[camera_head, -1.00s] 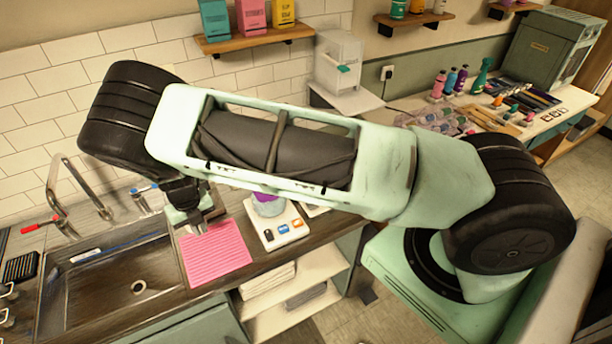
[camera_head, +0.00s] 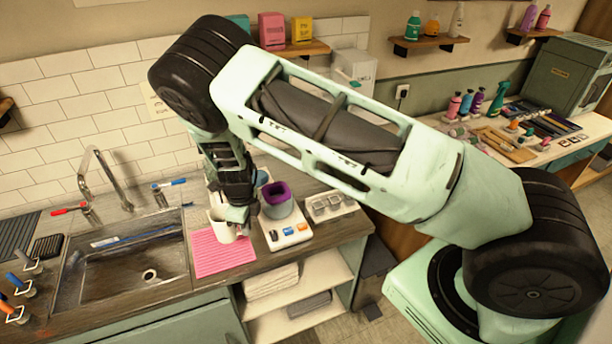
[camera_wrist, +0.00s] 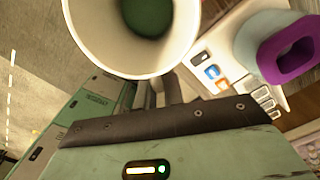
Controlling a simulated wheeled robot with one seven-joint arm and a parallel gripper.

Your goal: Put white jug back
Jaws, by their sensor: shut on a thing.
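The white jug (camera_head: 219,229) shows in the head view at the back edge of the pink ribbed mat (camera_head: 222,258), beside the sink. My gripper (camera_head: 238,216) is shut on its right side. I cannot tell whether its base touches the mat. In the wrist view the jug (camera_wrist: 88,45) is seen from above at the top left, with a white rim and dark green inside. The gripper's jaws (camera_wrist: 160,95) meet its near side; the grip point is partly hidden.
A white scale (camera_head: 287,232) bearing a grey cup with a purple rim (camera_head: 277,201) stands close right of the mat. A grey tray (camera_head: 330,205) lies farther right. The sink (camera_head: 125,262) with its tap (camera_head: 100,175) is left. A shelf with folded towels (camera_head: 272,281) is below.

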